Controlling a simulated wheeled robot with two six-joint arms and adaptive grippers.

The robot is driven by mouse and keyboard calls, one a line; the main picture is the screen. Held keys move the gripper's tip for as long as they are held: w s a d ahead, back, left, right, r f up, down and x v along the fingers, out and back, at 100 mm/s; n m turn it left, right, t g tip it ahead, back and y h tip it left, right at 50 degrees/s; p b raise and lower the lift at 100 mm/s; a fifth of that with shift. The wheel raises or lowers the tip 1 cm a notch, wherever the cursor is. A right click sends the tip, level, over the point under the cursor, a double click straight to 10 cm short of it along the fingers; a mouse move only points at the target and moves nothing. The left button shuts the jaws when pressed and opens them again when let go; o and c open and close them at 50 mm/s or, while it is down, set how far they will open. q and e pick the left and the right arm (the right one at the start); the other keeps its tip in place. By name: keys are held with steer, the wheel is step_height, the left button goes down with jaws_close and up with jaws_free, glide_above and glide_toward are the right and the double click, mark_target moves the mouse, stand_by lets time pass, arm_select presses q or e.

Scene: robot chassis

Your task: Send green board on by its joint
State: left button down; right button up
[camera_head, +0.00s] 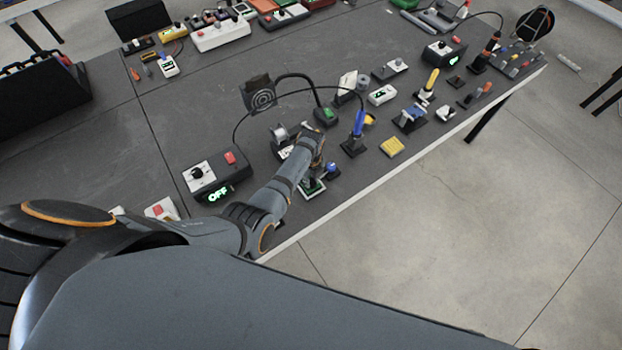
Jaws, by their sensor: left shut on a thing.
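The green board (312,189) is a small green piece with a pale edge near the front edge of the grey bench. My left gripper (312,178) is directly over it, at the end of the grey arm, shut on the green board. The fingers are small and partly hidden by my wrist, so the exact grip and any gap to the bench cannot be made out. A blue-handled soldering iron (359,123) stands upright in a dark holder just to the right. My right gripper is not in view.
A dark control box (215,175) with a red button and a lit "OFF" display sits left of my wrist. A blue-topped piece (332,169) is close beside the gripper. Bare bench (190,100) lies at the left.

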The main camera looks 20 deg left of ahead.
mark_target(311, 180)
arm_select(q)
steer(key=shift+f+b, duration=0.55)
steer(key=shift+f, duration=0.25)
steer(key=c, duration=1.1)
jaws_free()
steer(key=shift+c, duration=0.2)
step_height(311, 180, up, 12)
